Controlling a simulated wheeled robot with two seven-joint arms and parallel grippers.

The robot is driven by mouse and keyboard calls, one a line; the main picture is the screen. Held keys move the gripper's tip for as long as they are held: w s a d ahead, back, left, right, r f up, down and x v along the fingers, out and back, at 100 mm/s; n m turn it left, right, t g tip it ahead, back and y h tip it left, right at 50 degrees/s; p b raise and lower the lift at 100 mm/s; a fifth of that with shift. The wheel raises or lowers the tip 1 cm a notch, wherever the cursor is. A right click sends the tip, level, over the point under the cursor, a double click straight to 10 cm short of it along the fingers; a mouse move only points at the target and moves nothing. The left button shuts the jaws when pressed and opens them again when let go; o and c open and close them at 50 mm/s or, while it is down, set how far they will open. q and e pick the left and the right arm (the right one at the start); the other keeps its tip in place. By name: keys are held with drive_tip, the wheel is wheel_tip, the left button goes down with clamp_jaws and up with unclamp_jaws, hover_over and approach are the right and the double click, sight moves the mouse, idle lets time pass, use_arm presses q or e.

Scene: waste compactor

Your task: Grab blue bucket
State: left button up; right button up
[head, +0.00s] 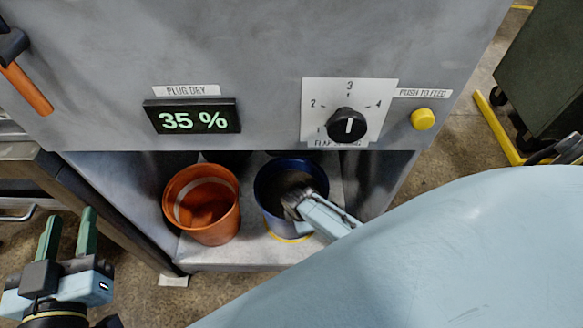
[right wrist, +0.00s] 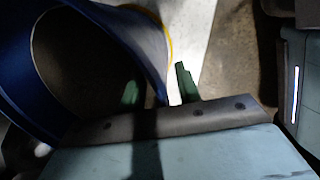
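The blue bucket (head: 272,178) stands in the recess under the machine, right of an orange bucket. In the right wrist view the blue bucket (right wrist: 148,42) fills the upper left. My right gripper (head: 294,200) is at its right front rim in the head view, its fingertips hidden there. In the right wrist view its green fingers (right wrist: 159,85) straddle the bucket wall, one inside and one outside. A gap shows between the wall and the outer finger, so it looks open. My left gripper (head: 68,236) is open and empty at the lower left, away from the buckets.
The orange bucket (head: 204,205) stands close on the left. The machine's front panel, with a 35 % display (head: 192,117), a knob (head: 347,125) and a yellow button (head: 423,119), overhangs the recess. A metal frame (head: 110,222) borders the recess on the left.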

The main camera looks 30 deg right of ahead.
clamp_jaws()
drive_tip(key=shift+w+d+r, duration=0.1)
drive_tip(key=shift+w, duration=0.1)
idle(1.0)
